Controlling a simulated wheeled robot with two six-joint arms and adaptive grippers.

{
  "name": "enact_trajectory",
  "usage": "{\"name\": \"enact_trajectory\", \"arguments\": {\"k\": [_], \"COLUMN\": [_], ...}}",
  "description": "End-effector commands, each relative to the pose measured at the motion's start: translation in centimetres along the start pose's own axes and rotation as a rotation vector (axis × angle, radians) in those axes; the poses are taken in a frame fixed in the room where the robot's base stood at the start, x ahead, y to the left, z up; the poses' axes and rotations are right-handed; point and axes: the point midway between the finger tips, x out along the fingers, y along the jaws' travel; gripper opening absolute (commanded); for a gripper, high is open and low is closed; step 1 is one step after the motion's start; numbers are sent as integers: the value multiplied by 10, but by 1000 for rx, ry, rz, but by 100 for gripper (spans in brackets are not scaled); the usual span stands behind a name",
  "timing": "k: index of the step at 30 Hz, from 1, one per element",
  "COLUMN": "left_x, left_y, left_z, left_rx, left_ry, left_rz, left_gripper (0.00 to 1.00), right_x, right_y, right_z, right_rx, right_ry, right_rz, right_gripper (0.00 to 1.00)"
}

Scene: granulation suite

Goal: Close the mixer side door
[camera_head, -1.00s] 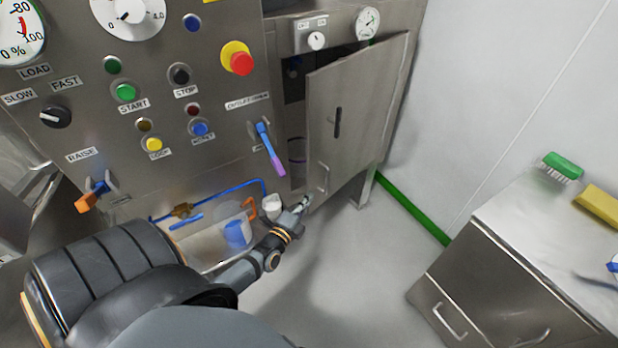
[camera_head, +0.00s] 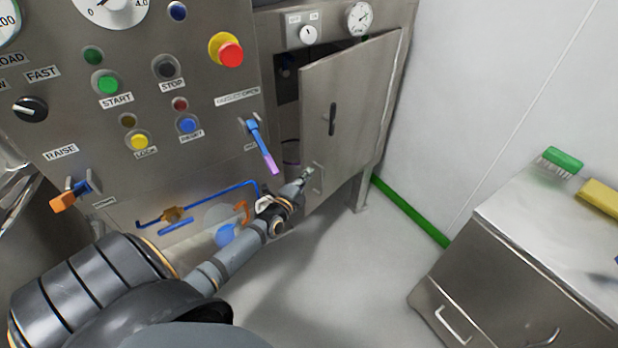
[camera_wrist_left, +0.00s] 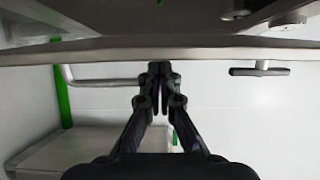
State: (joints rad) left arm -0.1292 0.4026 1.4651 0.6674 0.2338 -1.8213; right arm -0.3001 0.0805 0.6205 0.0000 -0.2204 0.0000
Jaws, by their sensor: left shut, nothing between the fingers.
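The mixer side door (camera_head: 348,105) is a steel panel hinged at its right edge, standing partly open in the head view. It carries a dark latch (camera_head: 332,119) and a bar handle (camera_head: 318,178) low near its free edge. In the left wrist view the door's edge (camera_wrist_left: 200,50) runs across the top, with the bar handle (camera_wrist_left: 105,83) at left and the latch (camera_wrist_left: 259,69) at right. My left gripper (camera_head: 307,174) is shut and empty, close to the handle; it also shows in the left wrist view (camera_wrist_left: 160,75). I cannot tell whether it touches. My right gripper is not in view.
The mixer control panel (camera_head: 150,80) fills the left, with a blue-purple lever (camera_head: 262,147) near the door opening. A steel cabinet (camera_head: 500,270) with a green brush (camera_head: 561,160) stands at right. Floor (camera_head: 350,270) between them is clear.

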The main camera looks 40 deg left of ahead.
Motion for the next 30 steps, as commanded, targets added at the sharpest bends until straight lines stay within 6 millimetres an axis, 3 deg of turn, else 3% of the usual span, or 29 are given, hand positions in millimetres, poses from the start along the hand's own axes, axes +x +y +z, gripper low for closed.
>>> {"name": "enact_trajectory", "arguments": {"k": [5, 15, 30], "left_x": [2, 17, 14], "left_y": [2, 2, 1], "left_z": [6, 64, 68], "left_rx": [3, 4, 1], "left_ry": [1, 1, 1], "left_rz": [0, 0, 1], "left_gripper": [0, 0, 0], "right_x": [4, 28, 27], "right_y": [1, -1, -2], "right_z": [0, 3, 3], "right_rx": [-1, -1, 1], "right_ry": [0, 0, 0], "right_rz": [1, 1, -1], "right_gripper": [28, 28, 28]}}
